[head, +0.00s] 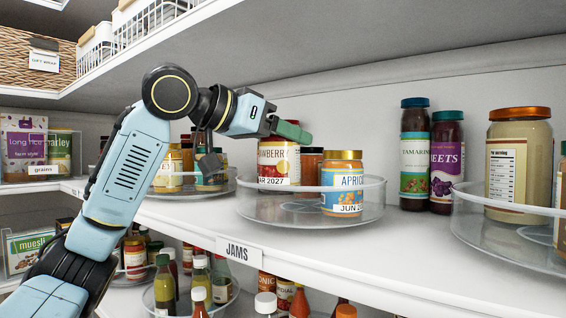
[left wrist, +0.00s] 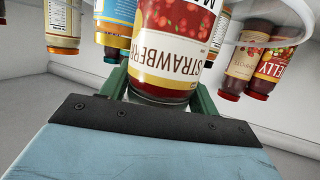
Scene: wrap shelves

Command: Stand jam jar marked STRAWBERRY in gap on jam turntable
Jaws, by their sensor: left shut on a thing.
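The strawberry jam jar (head: 279,165), with a white label reading "RAWBERRY" and "AR 2027", is upright in my left gripper (head: 289,129). It shows upside down in the left wrist view (left wrist: 165,50), where the green fingers are shut on either side of it. The jar is at the left part of the clear jam turntable (head: 310,210). I cannot tell whether its base touches the turntable floor. An apricot jar (head: 342,182) with a gold lid stands on the turntable to the right. A dark red-brown jar (head: 310,163) shows behind. My right gripper is out of view.
The JAMS tag (head: 237,251) is on the shelf's front edge. Dark tamarind (head: 414,155) and beets (head: 446,160) jars stand to the right, beside another clear turntable (head: 500,232). More jars (head: 168,170) stand left, behind my arm. An upper shelf (head: 190,38) overhangs.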

